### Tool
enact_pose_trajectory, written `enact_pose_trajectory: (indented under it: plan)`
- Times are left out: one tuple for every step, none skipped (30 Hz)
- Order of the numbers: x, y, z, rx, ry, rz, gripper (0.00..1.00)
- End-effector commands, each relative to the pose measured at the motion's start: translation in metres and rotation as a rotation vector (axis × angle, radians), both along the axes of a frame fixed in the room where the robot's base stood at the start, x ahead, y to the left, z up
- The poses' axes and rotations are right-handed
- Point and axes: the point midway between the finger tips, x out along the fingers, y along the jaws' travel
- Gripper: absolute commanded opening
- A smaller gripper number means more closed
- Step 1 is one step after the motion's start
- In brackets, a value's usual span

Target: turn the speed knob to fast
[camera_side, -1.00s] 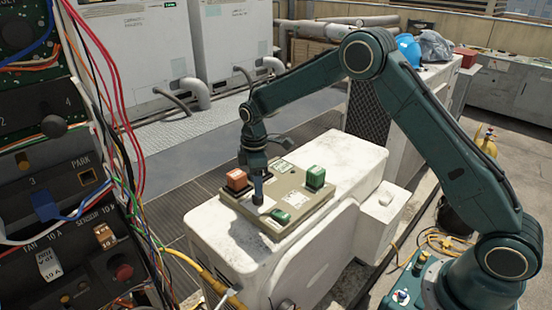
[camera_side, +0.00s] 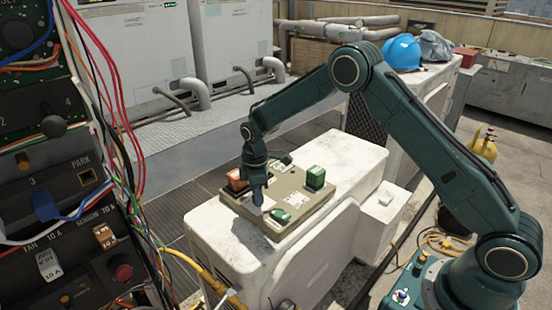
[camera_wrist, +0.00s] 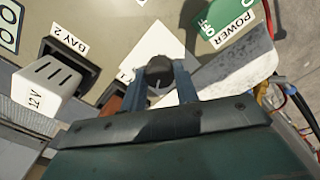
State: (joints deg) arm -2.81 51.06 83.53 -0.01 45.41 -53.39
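A beige control panel (camera_side: 302,212) lies on top of a white condenser unit. In the wrist view, a round dark knob (camera_wrist: 159,72) with a light mark stands beside a white label plate (camera_wrist: 155,42) on the panel (camera_wrist: 110,22). I cannot read a speed scale. My gripper (camera_side: 257,203) points down at the panel's front left part and hides the knob in the side view. In the wrist view, the fingers of my gripper (camera_wrist: 159,75) stand on both sides of the knob. I cannot tell whether they press on it.
A green POWER switch (camera_side: 281,215), a red block (camera_side: 236,180) and a green block (camera_side: 315,177) are close to my gripper. A white 12 V block (camera_wrist: 45,85) sits at BAY 2. A wired rack (camera_side: 60,180) stands at the left. A blue helmet (camera_side: 401,53) is behind my arm.

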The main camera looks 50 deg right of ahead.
Motion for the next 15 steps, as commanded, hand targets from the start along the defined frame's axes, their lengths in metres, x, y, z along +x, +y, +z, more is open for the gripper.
enact_pose_trajectory:
  plan:
    - [-0.0001, 0.0001, 0.0002, 0.000, 0.000, 0.000, 0.07]
    - [-0.0001, 0.0001, 0.0002, 0.000, 0.000, 0.000, 0.07]
    - [-0.0001, 0.0001, 0.0002, 0.000, 0.000, 0.000, 0.07]
    - [0.0000, 0.0001, 0.0002, 0.000, 0.000, -0.001, 0.07]
    - [-0.0001, 0.0001, 0.0002, 0.000, 0.000, -0.002, 0.07]
    - [0.0000, 0.0001, 0.0003, 0.000, 0.000, -0.004, 0.07]
    - [0.0000, 0.0001, 0.0003, 0.000, 0.000, -0.006, 0.07]
    - [0.0000, 0.0001, 0.0003, 0.000, 0.000, -0.010, 0.07]
    - [0.0001, 0.0001, 0.0003, 0.000, 0.000, -0.016, 0.07]
    - [0.0001, 0.0001, 0.0003, 0.000, 0.000, -0.022, 0.07]
    - [0.0001, 0.0001, 0.0004, 0.000, 0.000, -0.029, 0.07]
    - [0.0001, 0.0001, 0.0004, 0.000, 0.000, -0.040, 0.07]
    - [0.0001, 0.0000, 0.0004, 0.000, 0.000, -0.049, 0.07]
    - [0.0001, 0.0000, 0.0004, 0.000, 0.000, -0.061, 0.07]
    - [0.0002, 0.0000, 0.0004, 0.000, 0.000, -0.077, 0.07]
